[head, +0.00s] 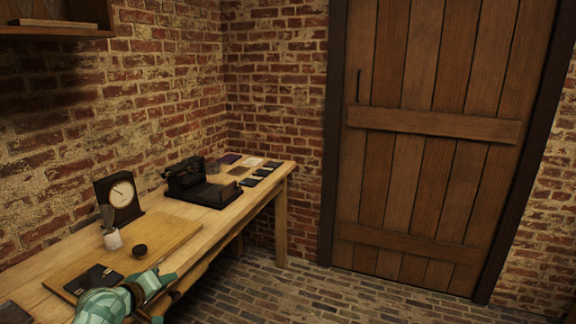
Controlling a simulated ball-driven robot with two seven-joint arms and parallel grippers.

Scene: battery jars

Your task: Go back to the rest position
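My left gripper (155,284) shows low in the head view, at the front edge of the long wooden workbench (222,218). It is small and partly turned away, so I cannot tell whether its fingers are open or shut. No held thing can be made out in it. A dark case or pair of dark flat pieces (93,279) lies on the bench just left of it. My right gripper is not in view.
On the bench stand a dial clock (121,196), a white pot with tools (111,237), a small dark cup (140,251) on a wooden board (172,236), and a black machine (190,181). A closed plank door (430,140) is at right. The brick floor (320,292) is clear.

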